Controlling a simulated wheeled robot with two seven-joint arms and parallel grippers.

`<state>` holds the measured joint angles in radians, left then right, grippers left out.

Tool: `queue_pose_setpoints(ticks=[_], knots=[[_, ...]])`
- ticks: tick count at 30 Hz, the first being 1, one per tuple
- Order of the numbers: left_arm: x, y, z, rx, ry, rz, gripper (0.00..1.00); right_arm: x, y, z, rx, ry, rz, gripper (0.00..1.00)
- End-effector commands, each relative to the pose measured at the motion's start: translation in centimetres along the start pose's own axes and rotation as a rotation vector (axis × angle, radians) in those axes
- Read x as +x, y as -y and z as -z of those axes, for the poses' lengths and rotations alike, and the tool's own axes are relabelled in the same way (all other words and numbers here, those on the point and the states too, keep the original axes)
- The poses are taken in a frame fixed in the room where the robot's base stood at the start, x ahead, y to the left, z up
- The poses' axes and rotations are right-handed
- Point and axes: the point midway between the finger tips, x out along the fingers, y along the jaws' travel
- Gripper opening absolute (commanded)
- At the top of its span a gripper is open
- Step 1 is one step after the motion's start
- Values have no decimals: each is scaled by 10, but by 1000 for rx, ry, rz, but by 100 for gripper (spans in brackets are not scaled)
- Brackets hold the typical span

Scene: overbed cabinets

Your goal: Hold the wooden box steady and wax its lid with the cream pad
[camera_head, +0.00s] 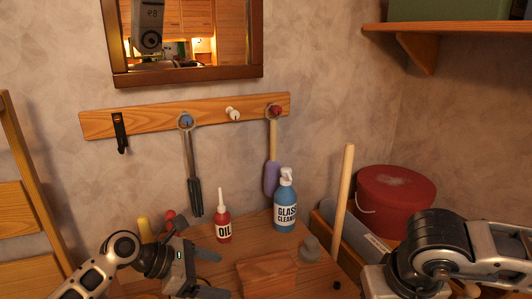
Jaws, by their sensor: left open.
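The wooden box (266,275) sits at the bottom centre on the wooden tabletop, partly cut off by the frame's lower edge. My left gripper (212,273) is to the left of the box, open, with its fingers pointing right toward it and apparently apart from it. I cannot make out the cream pad. My right arm (440,258) comes in at the lower right, and its gripper does not show.
A red oil bottle (223,222) and a blue glass cleaner bottle (285,205) stand behind the box. A grey object (310,249) is right of it. A pale wooden rod (343,200) leans near a red tub (393,203). A peg rail (205,112) holds hanging tools.

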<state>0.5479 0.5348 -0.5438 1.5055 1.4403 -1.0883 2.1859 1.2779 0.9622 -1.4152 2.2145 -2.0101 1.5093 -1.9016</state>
Motion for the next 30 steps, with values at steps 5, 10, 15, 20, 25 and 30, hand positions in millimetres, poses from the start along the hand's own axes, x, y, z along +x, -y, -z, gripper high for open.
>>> queue_pose_setpoints(ticks=[5, 10, 15, 20, 25, 30], knots=[[7, -3, 0, -33, 7, 0, 82, 8, 0, -2, 0, 0, 0, 32], [29, -3, 2, -30, 8, 1, 82, 26, 0, -7, 0, 0, 0, 31], [54, -3, 3, -28, 8, 0, 82, 53, 0, -15, 0, 0, 0, 31], [71, -3, -5, -33, 8, 1, 82, 44, 0, -12, 0, -1, 0, 31], [89, -3, -4, -32, 8, 1, 82, 44, 0, -12, 0, 0, 0, 31], [97, -3, -3, -29, 7, -1, 82, 44, 0, -12, 0, 0, 0, 31]])
